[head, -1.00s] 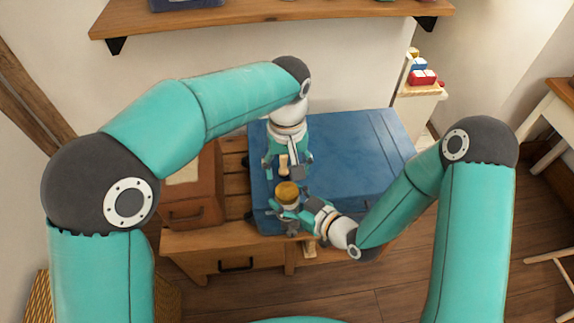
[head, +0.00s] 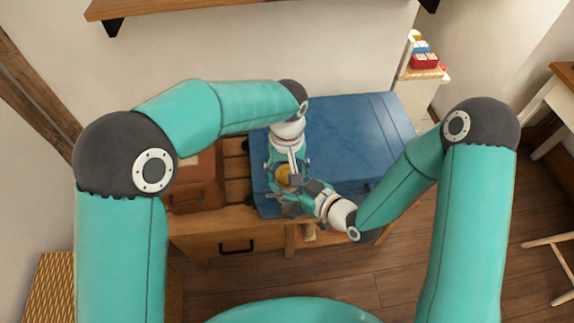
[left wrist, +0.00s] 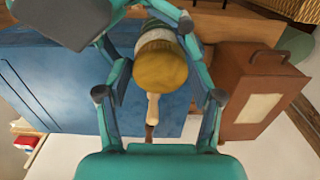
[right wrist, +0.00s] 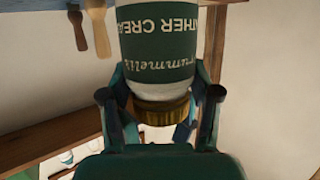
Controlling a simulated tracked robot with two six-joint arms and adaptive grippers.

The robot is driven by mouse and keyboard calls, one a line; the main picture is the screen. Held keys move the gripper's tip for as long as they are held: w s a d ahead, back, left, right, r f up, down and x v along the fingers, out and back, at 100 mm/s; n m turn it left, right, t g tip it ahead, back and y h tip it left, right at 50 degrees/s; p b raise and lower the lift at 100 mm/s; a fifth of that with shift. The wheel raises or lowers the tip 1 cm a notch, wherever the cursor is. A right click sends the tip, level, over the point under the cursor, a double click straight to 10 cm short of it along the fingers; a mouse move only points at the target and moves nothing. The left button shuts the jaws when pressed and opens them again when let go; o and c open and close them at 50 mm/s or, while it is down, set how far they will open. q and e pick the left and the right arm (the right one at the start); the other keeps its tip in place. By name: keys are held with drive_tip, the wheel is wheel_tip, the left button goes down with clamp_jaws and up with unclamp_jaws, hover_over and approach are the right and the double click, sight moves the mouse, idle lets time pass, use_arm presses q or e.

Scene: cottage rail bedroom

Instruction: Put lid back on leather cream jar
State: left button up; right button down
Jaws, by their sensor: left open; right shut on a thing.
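The leather cream jar (right wrist: 160,52) has a white body with a dark green label. My right gripper (head: 292,196) is shut on it above the blue case. The ribbed gold lid (right wrist: 160,111) shows at the jar's mouth end and appears to sit on it; I cannot tell whether it is screwed down. The lid also shows in the left wrist view (left wrist: 160,68) and partly in the head view (head: 283,176). My left gripper (left wrist: 158,97) is open, its fingers on either side of the lid, apart from it as far as I can see.
A blue case (head: 345,140) lies on a wooden bench with drawers (head: 225,243). A brown leather case (left wrist: 250,85) stands at its left. A wall shelf (head: 250,8) runs above.

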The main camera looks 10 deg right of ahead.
use_arm(q)
drive_tip(key=c, duration=1)
drive_tip(key=m, duration=1.2)
drive_tip(key=o, duration=1.4)
drive_tip(key=shift+r, duration=0.1)
wheel_tip(320, 180, up, 12)
